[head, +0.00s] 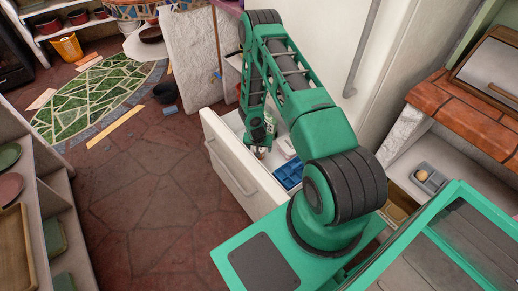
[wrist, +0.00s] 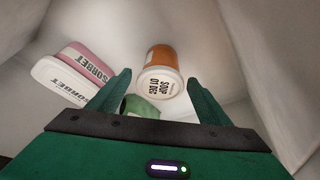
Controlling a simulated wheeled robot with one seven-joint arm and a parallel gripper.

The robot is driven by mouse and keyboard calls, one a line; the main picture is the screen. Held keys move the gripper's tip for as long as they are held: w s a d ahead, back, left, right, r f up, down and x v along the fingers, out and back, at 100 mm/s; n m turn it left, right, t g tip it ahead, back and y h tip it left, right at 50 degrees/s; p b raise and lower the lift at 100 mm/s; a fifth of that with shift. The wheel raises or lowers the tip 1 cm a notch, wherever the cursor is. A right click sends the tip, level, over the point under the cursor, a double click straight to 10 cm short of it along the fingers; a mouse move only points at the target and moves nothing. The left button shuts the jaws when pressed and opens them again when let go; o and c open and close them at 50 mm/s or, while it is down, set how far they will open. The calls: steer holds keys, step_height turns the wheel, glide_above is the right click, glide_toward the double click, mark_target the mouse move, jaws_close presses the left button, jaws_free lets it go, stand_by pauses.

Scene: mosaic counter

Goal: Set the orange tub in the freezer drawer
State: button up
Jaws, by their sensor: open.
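The orange tub (wrist: 158,57) with a white lid reading "SOUP 01 DEC" is inside the pale-walled drawer in the wrist view, its lid towards the camera. My gripper (wrist: 160,78) is open, with one finger to each side of the tub and a visible gap on both sides. In the head view the freezer drawer (head: 232,165) is pulled open, and my gripper (head: 262,150) reaches down into it. The tub is not clearly visible there, as my arm covers part of the drawer.
Pink and white sorbet tubs (wrist: 80,75) lie left of the orange tub. A rounded green item (wrist: 138,104) is partly hidden by my gripper. A blue tray (head: 289,174) sits in the drawer. Shelves stand at left; the stone floor (head: 140,190) before the drawer is clear.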

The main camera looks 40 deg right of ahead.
steer(key=s+r+g, duration=0.1)
steer(key=s+r, duration=0.3)
steer(key=r, duration=1)
steer(key=s+d+r, duration=0.1)
steer(key=s+r, duration=0.4)
steer(key=r, duration=0.8)
steer(key=s+r+g, duration=0.1)
steer(key=s+r, duration=0.3)
steer(key=r, duration=1)
steer(key=s+a+r+y, duration=0.1)
steer(key=s+a+r, duration=0.1)
steer(key=s+r, duration=0.3)
steer(key=s+a+r+n+y, duration=0.1)
steer(key=s+a+r, duration=0.2)
steer(key=s, duration=0.7)
steer(key=s+a+r+n+g+y, duration=0.1)
steer(key=s+a+r, duration=0.1)
steer(key=s+r, duration=0.4)
steer(key=shift+s+a+r, duration=0.3)
steer(key=shift+s+r, duration=0.05)
steer(key=shift+s, duration=0.5)
steer(key=shift+w+f, duration=0.25)
steer(key=shift+w, duration=0.4)
